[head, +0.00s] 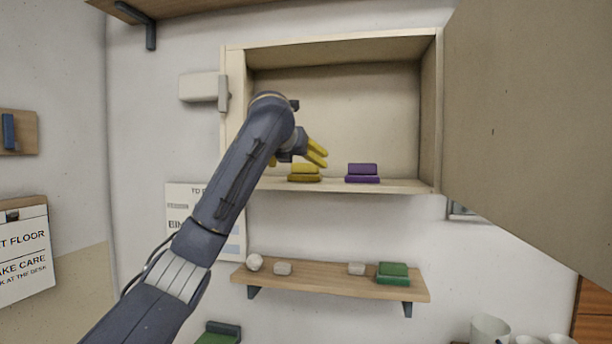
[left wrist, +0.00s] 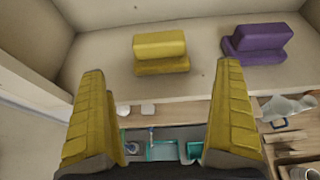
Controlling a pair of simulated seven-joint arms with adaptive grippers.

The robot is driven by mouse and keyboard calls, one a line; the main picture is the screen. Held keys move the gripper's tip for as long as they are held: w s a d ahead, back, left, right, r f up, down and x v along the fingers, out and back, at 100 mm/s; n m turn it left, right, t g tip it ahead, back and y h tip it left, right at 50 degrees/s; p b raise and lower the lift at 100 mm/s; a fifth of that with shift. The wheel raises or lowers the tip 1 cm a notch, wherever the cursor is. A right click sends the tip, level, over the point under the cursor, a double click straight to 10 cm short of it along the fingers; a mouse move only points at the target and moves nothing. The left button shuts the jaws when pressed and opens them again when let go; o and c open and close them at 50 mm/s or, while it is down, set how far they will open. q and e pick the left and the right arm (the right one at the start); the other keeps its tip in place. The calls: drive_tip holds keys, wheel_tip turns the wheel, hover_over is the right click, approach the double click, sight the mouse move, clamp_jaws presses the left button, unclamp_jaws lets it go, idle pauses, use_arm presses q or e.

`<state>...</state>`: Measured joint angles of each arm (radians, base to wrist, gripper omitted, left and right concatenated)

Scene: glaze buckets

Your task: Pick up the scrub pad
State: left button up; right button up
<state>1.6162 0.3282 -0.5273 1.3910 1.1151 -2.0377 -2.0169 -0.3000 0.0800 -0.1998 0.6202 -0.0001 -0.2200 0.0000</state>
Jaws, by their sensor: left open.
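Several two-layer pads are in view, and I cannot tell which the task means. A yellow pad (head: 304,173) lies on the floor of the open wall cabinet, with a purple pad (head: 362,173) to its right. A green pad (head: 393,274) lies on the wooden shelf below. My left gripper (head: 317,152), with yellow fingers, is at the cabinet opening near the yellow pad. In the left wrist view the yellow pad (left wrist: 161,53) shows beyond and between the open, empty fingers, apart from them. The purple pad (left wrist: 257,43) is to the right. My right gripper is not in view.
The cabinet (head: 335,186) has side walls, and its open door (head: 530,140) takes up the right side. The lower shelf (head: 330,284) holds several small pale stones. Cups (head: 489,329) stand at bottom right. The cabinet's right part is free.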

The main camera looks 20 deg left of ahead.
sight(304, 168)
use_arm(q)
drive_tip(key=shift+x, duration=5.05)
drive_tip(key=shift+r, duration=0.15)
drive_tip(key=shift+c, duration=0.2)
drive_tip(key=c, duration=1)
drive_tip(key=shift+o, duration=0.2)
